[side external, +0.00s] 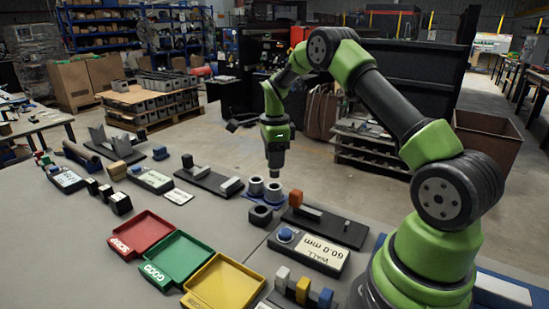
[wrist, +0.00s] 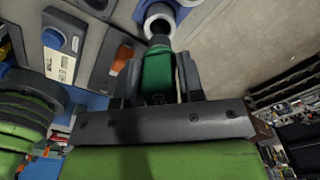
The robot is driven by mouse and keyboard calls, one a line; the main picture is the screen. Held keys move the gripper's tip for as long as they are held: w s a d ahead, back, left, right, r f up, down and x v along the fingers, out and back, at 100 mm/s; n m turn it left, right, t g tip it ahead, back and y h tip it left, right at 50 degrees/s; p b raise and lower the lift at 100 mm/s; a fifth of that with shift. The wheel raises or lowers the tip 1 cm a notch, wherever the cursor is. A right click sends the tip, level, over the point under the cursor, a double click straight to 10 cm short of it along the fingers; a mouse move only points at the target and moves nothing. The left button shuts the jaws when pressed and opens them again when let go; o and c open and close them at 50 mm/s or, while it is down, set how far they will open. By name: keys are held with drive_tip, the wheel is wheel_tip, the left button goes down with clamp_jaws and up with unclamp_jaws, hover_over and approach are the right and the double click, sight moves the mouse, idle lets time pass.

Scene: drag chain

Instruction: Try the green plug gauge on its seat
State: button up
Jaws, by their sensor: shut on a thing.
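My gripper (side external: 275,170) points down at the back edge of the bench, just above two upright grey rings on a blue base (side external: 262,199). In the wrist view my gripper (wrist: 158,78) is shut on the green plug gauge (wrist: 157,70). The gauge's dark end (wrist: 159,41) points at the opening of a pale grey ring (wrist: 161,14). That ring seems to be the seat; whether the end has entered it I cannot tell. In the side view the nearer ring (side external: 273,191) stands under my gripper, the other ring (side external: 256,186) to its left. The green of the gauge is not clear there.
A loose dark ring (side external: 261,215) lies in front of the blue base. A dark fixture with an orange block (side external: 296,198) stands close on the right. A box marked 60.0 mm (side external: 320,251) and red, green (side external: 178,258) and yellow trays lie nearer the camera.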

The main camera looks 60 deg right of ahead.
drive_tip(key=w+r, duration=0.3)
drive_tip(key=w, duration=0.3)
idle(0.4)
drive_tip(key=shift+r, duration=0.1)
drive_tip(key=shift+f, duration=2.6)
drive_tip(key=shift+f, duration=1.1)
drive_tip(key=shift+r, duration=0.1)
idle(0.4)
